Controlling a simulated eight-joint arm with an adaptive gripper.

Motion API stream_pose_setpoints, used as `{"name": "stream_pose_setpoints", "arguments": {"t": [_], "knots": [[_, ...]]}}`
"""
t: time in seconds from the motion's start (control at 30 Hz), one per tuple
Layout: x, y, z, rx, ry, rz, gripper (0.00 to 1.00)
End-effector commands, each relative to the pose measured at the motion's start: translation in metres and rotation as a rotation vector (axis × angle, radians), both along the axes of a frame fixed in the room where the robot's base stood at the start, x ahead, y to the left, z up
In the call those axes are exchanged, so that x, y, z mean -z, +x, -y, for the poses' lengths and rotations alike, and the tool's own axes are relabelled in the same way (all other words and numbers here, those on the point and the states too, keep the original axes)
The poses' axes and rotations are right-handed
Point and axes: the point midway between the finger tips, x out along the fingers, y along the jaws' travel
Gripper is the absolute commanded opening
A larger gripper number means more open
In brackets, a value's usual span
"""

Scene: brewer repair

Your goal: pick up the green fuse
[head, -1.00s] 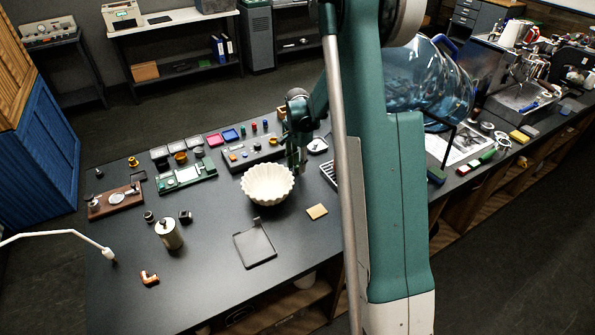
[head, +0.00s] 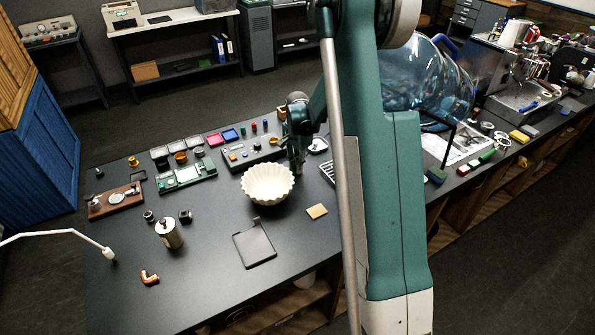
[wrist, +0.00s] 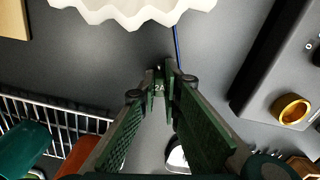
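My gripper (wrist: 164,80) points down at the workbench, its green fingers drawn close together. A small green piece with a pale "2A" mark, which looks like the green fuse (wrist: 159,88), shows between the fingertips in the wrist view. The fingers hide most of it, and its lower end cannot be made out. In the head view my gripper (head: 297,165) is just right of the cream fluted bowl (head: 268,184), beside the right end of a grey panel (head: 252,153). The fuse cannot be made out there.
The bowl's edge (wrist: 130,12) is close in the wrist view. A wire rack (wrist: 40,115) lies at left, and the grey panel with a brass ring (wrist: 291,109) at right. Small coloured pieces stand behind the panel. The bench front is mostly clear around a dark tray (head: 255,245).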

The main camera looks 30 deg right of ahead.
Motion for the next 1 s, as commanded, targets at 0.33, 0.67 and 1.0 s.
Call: {"name": "stream_pose_setpoints", "arguments": {"t": [0.33, 0.67, 1.0], "knots": [[-0.001, 0.0, 0.0, 0.0, 0.0, 0.0, 0.01], [-0.019, 0.0, 0.0, 0.0, 0.0, 0.0, 0.01], [-0.064, 0.0, 0.0, 0.0, 0.0, 0.0, 0.01]]}}
